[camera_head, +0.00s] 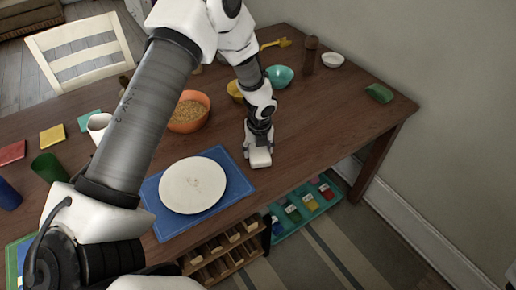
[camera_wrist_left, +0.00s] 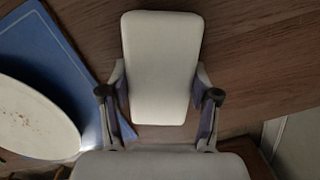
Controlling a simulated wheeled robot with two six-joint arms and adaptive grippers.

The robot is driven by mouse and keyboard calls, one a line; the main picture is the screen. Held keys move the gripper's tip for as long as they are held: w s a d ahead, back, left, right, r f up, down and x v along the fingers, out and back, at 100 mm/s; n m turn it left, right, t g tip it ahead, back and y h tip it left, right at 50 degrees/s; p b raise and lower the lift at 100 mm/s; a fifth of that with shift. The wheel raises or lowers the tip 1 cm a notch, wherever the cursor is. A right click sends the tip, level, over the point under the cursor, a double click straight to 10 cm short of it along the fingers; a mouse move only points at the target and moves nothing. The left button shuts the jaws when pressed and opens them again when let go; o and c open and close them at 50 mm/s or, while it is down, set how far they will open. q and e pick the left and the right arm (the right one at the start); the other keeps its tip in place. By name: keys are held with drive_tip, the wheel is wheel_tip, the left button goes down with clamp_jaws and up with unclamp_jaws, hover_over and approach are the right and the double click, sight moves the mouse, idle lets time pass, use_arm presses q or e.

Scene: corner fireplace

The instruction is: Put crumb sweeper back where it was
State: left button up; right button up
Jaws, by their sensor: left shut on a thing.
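The crumb sweeper is a white, rounded block (camera_head: 260,158) at the table's front part, just right of the blue placemat (camera_head: 235,182). My left gripper (camera_head: 258,142) points down and is shut on it. In the left wrist view the crumb sweeper (camera_wrist_left: 161,62) sits between the two fingers of my left gripper (camera_wrist_left: 160,92), with wood behind it. It is at or close to the tabletop; I cannot tell whether it touches. A white plate (camera_head: 192,185) with crumb-like specks lies on the placemat. My right gripper is not in view.
An orange bowl (camera_head: 188,112), a teal bowl (camera_head: 280,76), a white bowl (camera_head: 333,60) and a brown mill (camera_head: 309,54) stand farther back. A green object (camera_head: 379,93) lies at the right. The wooden table (camera_head: 335,110) is clear between. A wooden organizer (camera_head: 225,252) is below its front edge.

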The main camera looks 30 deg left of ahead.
sight(259, 152)
use_arm(q)
drive_tip(key=o, duration=1.3)
drive_tip(key=shift+f, duration=0.1)
drive_tip(key=shift+o, duration=0.2)
wheel_tip(259, 152, up, 12)
drive_tip(key=s+d, duration=0.1)
